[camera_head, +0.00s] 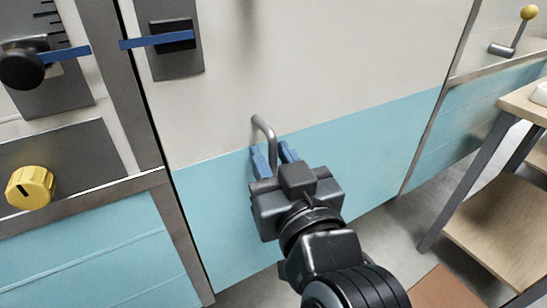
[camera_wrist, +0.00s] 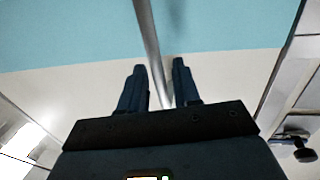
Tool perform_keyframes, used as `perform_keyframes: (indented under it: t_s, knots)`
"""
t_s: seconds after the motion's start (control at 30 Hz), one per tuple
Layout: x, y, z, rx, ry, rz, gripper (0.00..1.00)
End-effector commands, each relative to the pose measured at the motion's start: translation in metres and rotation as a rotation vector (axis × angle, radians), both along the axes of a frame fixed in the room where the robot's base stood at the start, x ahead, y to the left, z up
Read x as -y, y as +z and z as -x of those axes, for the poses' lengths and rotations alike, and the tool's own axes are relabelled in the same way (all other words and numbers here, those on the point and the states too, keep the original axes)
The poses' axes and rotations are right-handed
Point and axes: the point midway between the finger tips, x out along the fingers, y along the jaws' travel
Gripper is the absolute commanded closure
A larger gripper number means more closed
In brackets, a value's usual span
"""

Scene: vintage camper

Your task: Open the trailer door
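The trailer door (camera_head: 330,70) is a cream panel with a turquoise lower part, and it appears closed in the head view. A bent grey metal handle (camera_head: 264,127) stands out from it near the colour border. My gripper (camera_head: 272,151) is at the handle's lower part, with one blue finger on each side. In the wrist view, the handle (camera_wrist: 147,35) runs between the fingertips of my gripper (camera_wrist: 158,68), with gaps visible beside it, so the fingers look open around it. A dark latch plate (camera_head: 178,62) with a blue bar is at the door's upper left.
Left of the door, the frame carries a black knob (camera_head: 22,68) with a blue bar and a yellow knob (camera_head: 30,188). A wooden-topped table (camera_head: 522,103) with a lower shelf stands at the right. A yellow-tipped lever (camera_head: 516,35) is on the wall beyond. Some grey floor shows between door and table.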

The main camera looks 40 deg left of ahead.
Motion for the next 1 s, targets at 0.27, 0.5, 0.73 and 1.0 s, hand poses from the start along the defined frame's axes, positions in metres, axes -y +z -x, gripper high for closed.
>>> perform_keyframes:
  t_s: [0.27,0.5,0.73,1.0]
  knots:
    - [-0.0009,-0.0003,-0.0007,0.0,0.0,0.0,0.69]
    - [-0.0008,-0.0002,-0.0006,0.0,0.0,0.0,0.92]
    - [-0.0008,-0.0002,-0.0006,0.0,0.0,0.0,1.0]
    - [-0.0007,-0.0002,-0.0005,0.0,0.0,0.0,1.0]
